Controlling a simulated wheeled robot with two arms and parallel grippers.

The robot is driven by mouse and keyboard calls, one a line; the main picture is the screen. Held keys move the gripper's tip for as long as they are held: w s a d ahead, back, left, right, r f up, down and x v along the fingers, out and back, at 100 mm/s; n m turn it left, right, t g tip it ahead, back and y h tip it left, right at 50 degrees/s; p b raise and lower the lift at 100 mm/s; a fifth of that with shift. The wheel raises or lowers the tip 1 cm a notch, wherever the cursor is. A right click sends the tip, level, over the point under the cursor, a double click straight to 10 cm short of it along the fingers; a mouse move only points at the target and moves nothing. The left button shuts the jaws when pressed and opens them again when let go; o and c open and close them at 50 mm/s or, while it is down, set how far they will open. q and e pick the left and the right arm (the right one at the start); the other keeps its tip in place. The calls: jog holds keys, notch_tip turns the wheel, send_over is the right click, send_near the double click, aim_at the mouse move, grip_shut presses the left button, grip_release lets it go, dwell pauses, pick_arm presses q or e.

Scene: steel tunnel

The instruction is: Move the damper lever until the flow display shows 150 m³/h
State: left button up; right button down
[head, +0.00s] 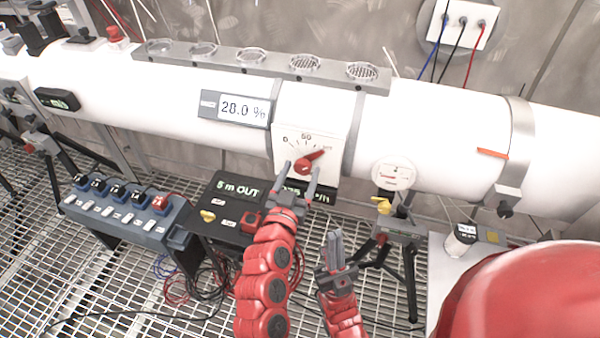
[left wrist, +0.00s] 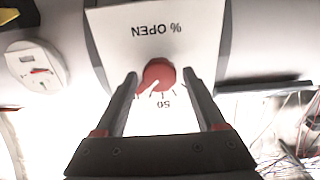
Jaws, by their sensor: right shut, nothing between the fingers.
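The damper lever (head: 305,165) is a red knob with a pointer on a white dial plate (head: 328,130) on the pipe. Its pointer aims up and right, past the 50 mark. My left gripper (head: 300,170) is open at the dial; in the left wrist view its fingers (left wrist: 159,78) stand on either side of the red knob (left wrist: 157,72), with small gaps visible. The flow display (head: 322,193), a dark strip under the dial, is partly hidden by that gripper; its digits seem to end in 75. My right gripper (head: 335,245) is shut and empty, lower down.
A display (head: 242,108) left of the dial reads 28.0 %. A round gauge (head: 393,174) sits to the right. A black box reading "5 m OUT" (head: 235,195) and a blue-grey socket box (head: 125,205) stand below. Loose cables (head: 210,275) lie on the grating.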

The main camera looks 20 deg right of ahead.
pick_arm(q)
grip_shut()
jog(key=n, duration=0.3)
jog(key=shift+n, duration=0.3)
jog(key=shift+n+b, duration=0.3)
jog(key=shift+n, duration=1.6)
jog(key=shift+o, duration=1.2)
grip_release()
